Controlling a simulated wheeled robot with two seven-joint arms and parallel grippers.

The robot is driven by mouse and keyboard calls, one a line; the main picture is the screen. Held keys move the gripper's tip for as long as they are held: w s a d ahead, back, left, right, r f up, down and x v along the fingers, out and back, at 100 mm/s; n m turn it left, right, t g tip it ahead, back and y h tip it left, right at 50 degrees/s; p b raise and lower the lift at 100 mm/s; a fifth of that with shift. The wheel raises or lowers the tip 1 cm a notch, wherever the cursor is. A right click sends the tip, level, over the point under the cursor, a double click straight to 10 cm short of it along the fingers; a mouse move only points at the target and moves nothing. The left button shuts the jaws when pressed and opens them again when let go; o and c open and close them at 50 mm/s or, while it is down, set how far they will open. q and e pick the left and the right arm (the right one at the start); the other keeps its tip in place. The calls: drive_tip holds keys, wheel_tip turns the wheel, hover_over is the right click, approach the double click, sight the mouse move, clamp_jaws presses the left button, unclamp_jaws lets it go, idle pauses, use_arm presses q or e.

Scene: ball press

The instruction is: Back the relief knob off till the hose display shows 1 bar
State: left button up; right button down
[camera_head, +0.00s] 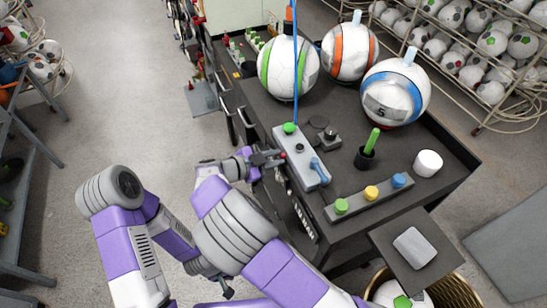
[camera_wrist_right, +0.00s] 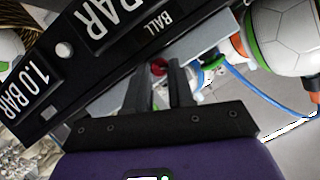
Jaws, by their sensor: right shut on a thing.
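My right gripper (camera_head: 267,160) is at the near side of the grey valve block (camera_head: 303,160) on the dark cart. In the right wrist view, its two dark fingers (camera_wrist_right: 160,88) close around the small red relief knob (camera_wrist_right: 158,67), which they partly cover. The dark display panel (camera_wrist_right: 55,85) fills the left of that view. One readout (camera_wrist_right: 35,90) says 1.0 BAR. A second readout (camera_wrist_right: 100,18) is cut off by the frame edge, with only BAR legible, near the label BALL. I cannot tell which readout is the hose's.
A blue lever (camera_head: 319,170) and a green fitting with a blue hose (camera_head: 295,70) are on the block. Several balls, one a blue-banded ball (camera_head: 397,92), stand behind. A strip with coloured buttons (camera_head: 370,193) and a white cylinder (camera_head: 428,163) are to the right.

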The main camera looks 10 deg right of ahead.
drive_tip(key=shift+g, duration=0.3)
drive_tip(key=n, duration=0.1)
drive_tip(key=n+g+b, duration=0.1)
drive_tip(key=shift+w+n+g, duration=0.25)
drive_tip(key=shift+n+g, duration=0.05)
drive_tip(key=shift+n, duration=0.1)
drive_tip(key=shift+w+a+n+g+h+p, duration=0.15)
drive_tip(key=shift+n+g+h+p, duration=0.35)
drive_tip(key=shift+n+g, duration=0.8)
drive_tip(key=shift+n+t, duration=0.3)
drive_tip(key=shift+n, duration=0.1)
drive_tip(key=c, duration=1)
unclamp_jaws()
drive_tip(key=shift+o, duration=0.2)
drive_tip(key=v, duration=0.7)
drive_tip(key=shift+a, duration=0.3)
